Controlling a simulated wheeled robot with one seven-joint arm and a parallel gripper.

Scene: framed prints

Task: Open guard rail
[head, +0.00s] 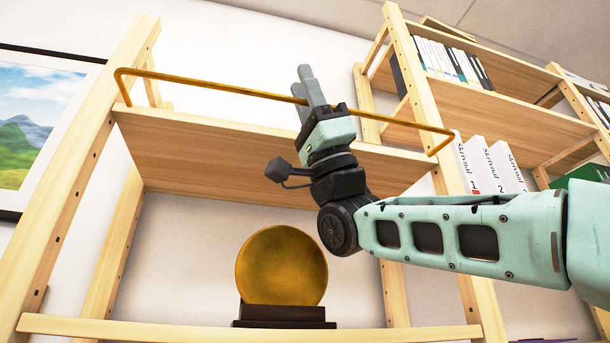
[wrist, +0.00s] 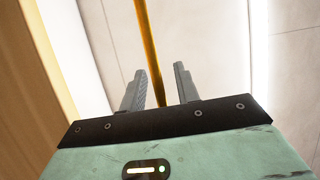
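The guard rail (head: 205,86) is a thin golden bar with bent ends, running across the front of the upper shelf (head: 215,150), above its board. My gripper (head: 304,83) is raised at the rail, fingers pointing up, near the middle of its length. In the wrist view the rail (wrist: 149,45) runs between the two fingers of my gripper (wrist: 160,72), nearer the left finger. The fingers are apart, with a gap to the right of the rail. Whether the left finger touches the rail I cannot tell.
A round golden disc (head: 281,266) on a dark base stands on the lower shelf (head: 240,332). White books (head: 480,165) stand in the wooden shelf unit at right. A framed landscape print (head: 40,115) hangs at left. The upper shelf shows no objects.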

